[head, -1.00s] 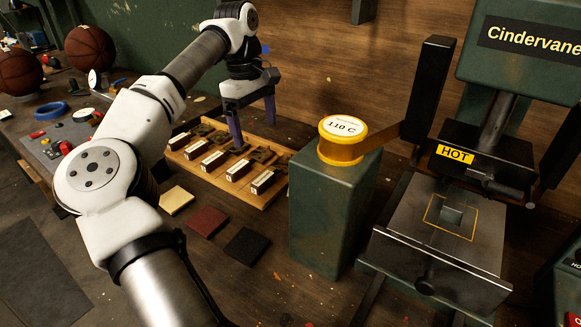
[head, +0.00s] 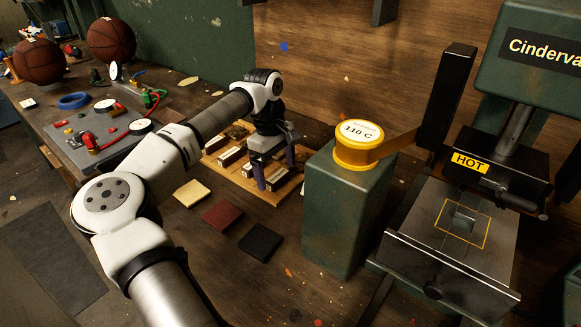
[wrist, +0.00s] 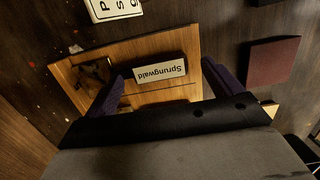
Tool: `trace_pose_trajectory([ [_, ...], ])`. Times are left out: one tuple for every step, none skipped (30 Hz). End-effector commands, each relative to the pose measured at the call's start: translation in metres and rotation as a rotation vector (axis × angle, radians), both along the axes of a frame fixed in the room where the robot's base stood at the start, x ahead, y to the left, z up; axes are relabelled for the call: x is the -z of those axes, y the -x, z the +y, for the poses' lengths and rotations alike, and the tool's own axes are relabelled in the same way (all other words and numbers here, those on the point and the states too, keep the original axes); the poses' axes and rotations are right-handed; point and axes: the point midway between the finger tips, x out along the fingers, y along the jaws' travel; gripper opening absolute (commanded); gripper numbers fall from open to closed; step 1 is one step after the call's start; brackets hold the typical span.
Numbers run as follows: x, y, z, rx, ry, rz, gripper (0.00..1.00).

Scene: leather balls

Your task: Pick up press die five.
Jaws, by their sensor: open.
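A wooden tray (head: 212,160) holds a row of pale-labelled dark blocks and dark metal pieces. My gripper (head: 276,172) is open, pointing down over the tray's right end, and hides part of the row.
Yellow (head: 192,193), dark red (head: 223,216) and black (head: 260,242) squares lie in front of the tray. Beyond is a press marked HOT (head: 470,163).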

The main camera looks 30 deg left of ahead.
Motion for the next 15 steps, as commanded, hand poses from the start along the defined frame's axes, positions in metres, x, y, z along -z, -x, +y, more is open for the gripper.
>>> trace_pose_trajectory([
  [0.0059, 0.0003, -0.0021, 0.002, 0.003, 0.001, 0.91],
  [0.0094, 0.0004, -0.0025, 0.002, 0.003, 0.001, 0.91],
  [0.0126, 0.0002, -0.0028, 0.002, 0.002, 0.000, 0.91],
  [0.0140, 0.0000, -0.0029, 0.002, 0.001, 0.000, 0.91],
  [0.0148, 0.0000, -0.0029, 0.002, 0.001, -0.001, 0.91],
  [0.0151, -0.0001, -0.0029, 0.002, 0.000, -0.001, 0.91],
  [0.0150, -0.0001, -0.0028, 0.002, 0.000, -0.001, 0.91],
  [0.0150, -0.0001, -0.0028, 0.002, 0.000, -0.001, 0.91],
  [0.0150, -0.0001, -0.0028, 0.002, 0.000, -0.001, 0.91],
  [0.0149, -0.0002, -0.0029, 0.002, 0.000, -0.001, 0.90],
  [0.0149, -0.0001, -0.0028, 0.002, 0.000, -0.001, 0.86],
  [0.0148, -0.0002, -0.0029, 0.002, 0.000, -0.001, 0.80],
  [0.0148, -0.0002, -0.0029, 0.002, 0.000, -0.001, 0.77],
  [0.0147, -0.0001, -0.0028, 0.002, 0.000, 0.000, 0.73],
  [0.0147, -0.0002, -0.0028, 0.002, 0.000, 0.000, 0.67],
])
